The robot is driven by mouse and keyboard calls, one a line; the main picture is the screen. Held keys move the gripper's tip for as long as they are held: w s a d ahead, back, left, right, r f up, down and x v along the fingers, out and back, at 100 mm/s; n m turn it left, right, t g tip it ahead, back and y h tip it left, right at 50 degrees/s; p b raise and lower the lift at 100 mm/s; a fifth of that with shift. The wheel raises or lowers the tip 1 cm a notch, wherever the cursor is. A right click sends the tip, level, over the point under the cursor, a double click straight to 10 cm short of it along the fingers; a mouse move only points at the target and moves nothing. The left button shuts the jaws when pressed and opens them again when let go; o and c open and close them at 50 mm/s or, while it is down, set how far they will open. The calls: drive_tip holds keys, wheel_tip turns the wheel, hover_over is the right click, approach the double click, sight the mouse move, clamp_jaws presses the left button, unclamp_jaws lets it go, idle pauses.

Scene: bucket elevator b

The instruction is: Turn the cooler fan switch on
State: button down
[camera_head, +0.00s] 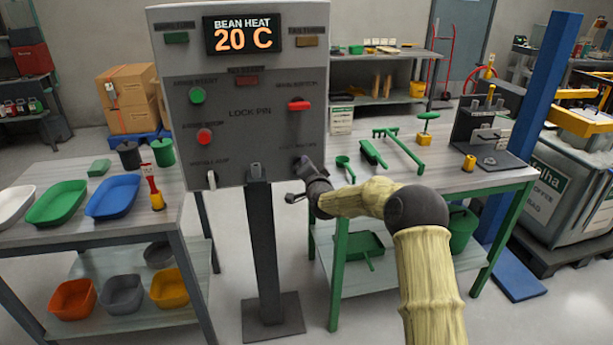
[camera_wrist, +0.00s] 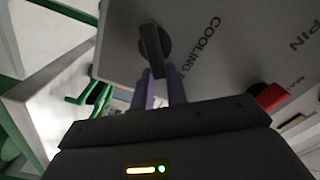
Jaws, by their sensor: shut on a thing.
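The control panel (camera_head: 240,95) stands on a dark post and faces me. The cooler fan switch is a dark rotary knob (camera_wrist: 153,42) beside the printed word "COOLING" in the wrist view. In the head view it is at the panel's lower right, mostly hidden by my gripper (camera_head: 304,168). In the wrist view my gripper (camera_wrist: 161,74) has its two purple fingers close together, shut on the near end of the knob. How far the knob is turned is hard to tell.
A red switch handle (camera_head: 299,105) sits above the knob. The panel also has a green button (camera_head: 197,96), a red button (camera_head: 204,136) and a display (camera_head: 243,33). A table (camera_head: 455,183) with green tools stands behind my arm; another with trays (camera_head: 113,196) stands left.

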drive_tip(key=shift+w+d+f+m+b, duration=0.1)
drive_tip(key=shift+f+m+b, duration=0.25)
drive_tip(key=shift+m+b, duration=0.95)
drive_tip(key=shift+s+d+f+m+b, duration=0.1)
drive_tip(key=shift+f+m+b, duration=0.2)
drive_tip(key=shift+m+b, duration=0.95)
drive_tip(key=shift+w+d+f+m+b, duration=0.1)
drive_tip(key=shift+f+m+b, duration=0.25)
drive_tip(key=shift+m+b, duration=0.95)
drive_tip(key=c, duration=1.4)
unclamp_jaws()
drive_tip(key=shift+r, duration=0.1)
drive_tip(key=b+v, duration=0.1)
drive_tip(key=v, duration=1.6)
drive_tip(key=shift+s, duration=0.25)
